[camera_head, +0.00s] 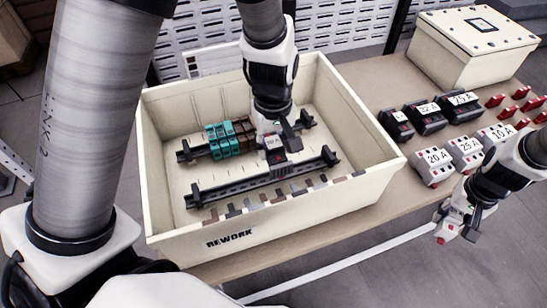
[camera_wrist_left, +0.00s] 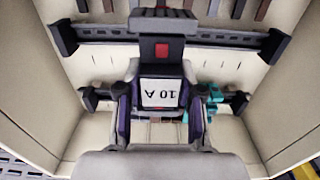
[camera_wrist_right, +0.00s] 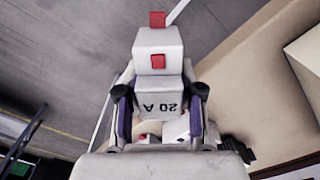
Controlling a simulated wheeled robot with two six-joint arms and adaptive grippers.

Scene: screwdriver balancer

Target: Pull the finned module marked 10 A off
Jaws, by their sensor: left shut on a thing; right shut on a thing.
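A dark module marked 10 A (camera_wrist_left: 161,93) with a red square sits between the fingers of my left gripper (camera_head: 274,138), inside the REWORK box. The gripper is shut on it, and the label also shows in the head view (camera_head: 273,142). The module overlaps the front rail (camera_head: 235,189); I cannot tell whether it is still clipped on. My right gripper (camera_head: 456,212) is shut on a white module marked 20 A (camera_wrist_right: 157,95) with red parts. It holds this module off the front edge of the table, over the floor.
The REWORK box (camera_head: 300,221) has high walls. Teal and brown modules (camera_head: 222,140) sit on its rear rail (camera_head: 190,152). On the table (camera_head: 385,200) stand white modules (camera_head: 433,166), dark modules (camera_head: 426,118) and red pieces (camera_head: 495,101). A lidded box (camera_head: 465,60) stands behind them.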

